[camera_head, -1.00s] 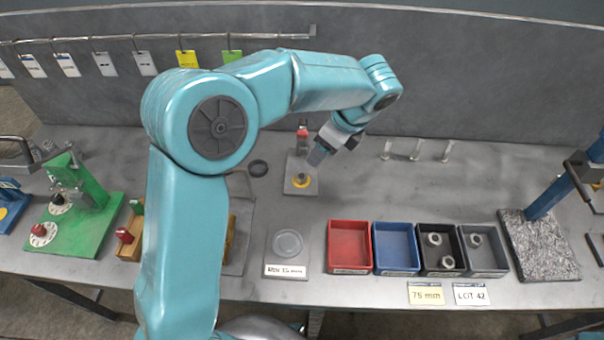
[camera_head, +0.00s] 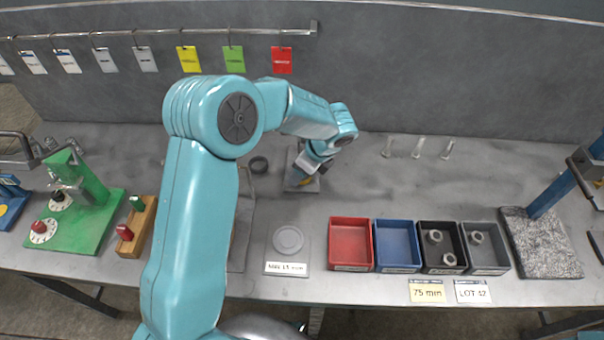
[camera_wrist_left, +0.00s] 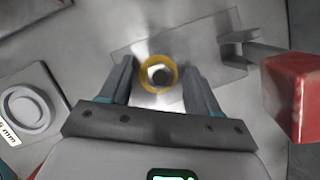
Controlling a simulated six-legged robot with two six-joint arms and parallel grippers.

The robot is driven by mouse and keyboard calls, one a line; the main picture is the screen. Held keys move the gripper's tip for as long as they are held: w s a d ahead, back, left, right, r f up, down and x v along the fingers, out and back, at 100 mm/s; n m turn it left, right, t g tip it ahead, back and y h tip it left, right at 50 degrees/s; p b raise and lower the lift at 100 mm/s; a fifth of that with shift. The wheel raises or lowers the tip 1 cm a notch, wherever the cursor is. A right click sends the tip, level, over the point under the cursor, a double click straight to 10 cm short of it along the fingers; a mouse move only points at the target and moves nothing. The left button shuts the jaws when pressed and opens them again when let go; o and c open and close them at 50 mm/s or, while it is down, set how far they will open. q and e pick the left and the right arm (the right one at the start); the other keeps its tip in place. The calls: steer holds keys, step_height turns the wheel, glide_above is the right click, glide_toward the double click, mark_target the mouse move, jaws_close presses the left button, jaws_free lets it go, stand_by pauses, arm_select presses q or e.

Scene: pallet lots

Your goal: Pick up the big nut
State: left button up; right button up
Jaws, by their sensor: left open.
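My left gripper (camera_head: 310,170) is open and points down over a small metal plate (camera_head: 290,184) at the back middle of the bench. A yellow ring (camera_head: 304,183) on this plate is partly hidden by the gripper. In the left wrist view, the yellow ring (camera_wrist_left: 158,57) lies between and just ahead of the two open fingers (camera_wrist_left: 158,88). A grey round piece with a dark centre shows inside it; I cannot tell whether this is the big nut. Grey nuts lie in the black bin (camera_head: 427,265) and one nut (camera_head: 476,238) in the grey bin (camera_head: 488,268). My right gripper is not in view.
A red block (camera_wrist_left: 300,95) on a metal arm stands right of the fingers in the wrist view. Red (camera_head: 350,267) and blue (camera_head: 397,267) bins are empty. Several bolts (camera_head: 417,148) stand at the back. A dark ring (camera_head: 259,165) lies left of the plate.

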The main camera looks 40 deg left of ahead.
arm_select(q)
jaws_close()
